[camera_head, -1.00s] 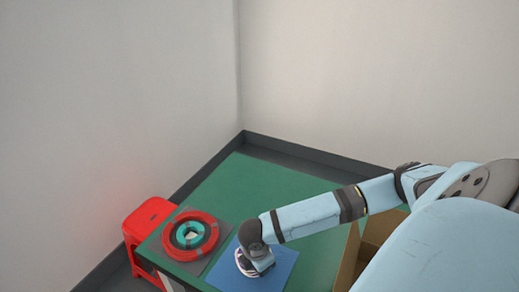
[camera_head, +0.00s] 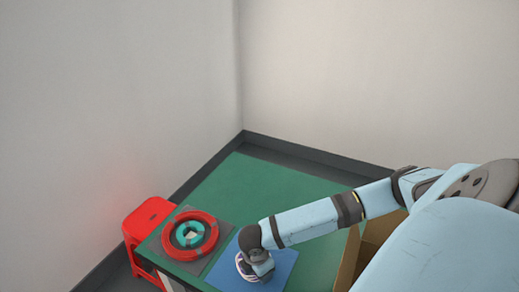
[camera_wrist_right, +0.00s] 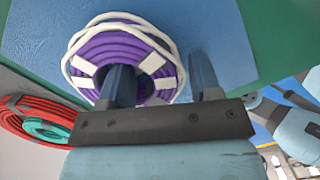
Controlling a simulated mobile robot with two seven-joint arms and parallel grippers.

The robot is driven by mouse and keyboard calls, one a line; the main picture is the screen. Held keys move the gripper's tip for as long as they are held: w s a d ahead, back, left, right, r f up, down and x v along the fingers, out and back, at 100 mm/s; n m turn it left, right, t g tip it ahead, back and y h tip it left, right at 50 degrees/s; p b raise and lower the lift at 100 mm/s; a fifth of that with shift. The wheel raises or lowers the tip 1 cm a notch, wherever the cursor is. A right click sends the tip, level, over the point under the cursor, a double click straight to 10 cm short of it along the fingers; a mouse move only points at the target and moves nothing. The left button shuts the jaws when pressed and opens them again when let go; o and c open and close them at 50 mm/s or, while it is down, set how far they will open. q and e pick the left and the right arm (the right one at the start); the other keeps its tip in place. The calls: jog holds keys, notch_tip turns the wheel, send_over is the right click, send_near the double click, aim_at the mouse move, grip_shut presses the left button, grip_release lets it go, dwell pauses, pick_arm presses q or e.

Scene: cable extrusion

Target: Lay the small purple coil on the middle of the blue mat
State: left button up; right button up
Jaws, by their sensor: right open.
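The small purple coil (camera_wrist_right: 112,48) has white ties and a loose white strand around it. It is over the blue mat (camera_wrist_right: 35,40), and its edge shows beside my right wrist in the head view (camera_head: 241,267). I cannot tell whether it lies fully flat. My right gripper (camera_wrist_right: 160,72) is open, with one finger in the coil's centre hole and the other outside its rim, apart from it. In the head view, bare mat (camera_head: 284,264) shows right of my wrist, which hides the fingers. My left gripper is not in view.
A red coil (camera_head: 204,249) with a teal coil (camera_head: 190,234) inside its ring lies on a grey mat left of the blue mat. A red stool (camera_head: 148,213) stands beside the green table (camera_head: 260,190). A cardboard box (camera_head: 372,245) is at right. The table's back is clear.

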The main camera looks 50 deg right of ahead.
notch_tip(320, 180, up, 12)
jog(key=a, duration=0.1)
jog(key=shift+w+a+p, duration=0.15)
jog(key=shift+p, duration=0.15)
dwell(0.4)
